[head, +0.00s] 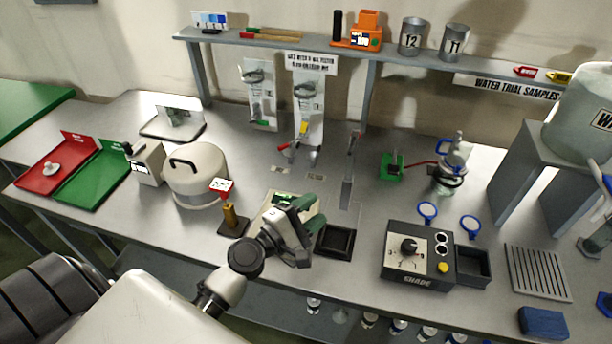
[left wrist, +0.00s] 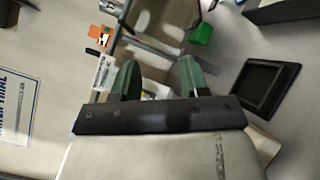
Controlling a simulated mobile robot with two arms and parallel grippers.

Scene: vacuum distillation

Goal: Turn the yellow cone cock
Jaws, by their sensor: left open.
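The yellow cone cock (head: 304,128) is a small yellow piece on the glassware in front of the right white back panel (head: 318,90). Red and grey parts sit just below it. My left gripper (head: 306,213) is lower and nearer the front, over the bench and apart from the cock. Its two green fingers stand apart with nothing held, and the gap shows in the left wrist view (left wrist: 157,76). I cannot make out the cock in the left wrist view. My right gripper does not show.
A black square tray (head: 337,242) lies close to the left gripper, also seen in the left wrist view (left wrist: 265,86). A brown post (head: 230,216) and white pot (head: 196,174) stand left. A green block (head: 391,168) and a control box (head: 417,252) are right. A shelf (head: 280,48) spans above.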

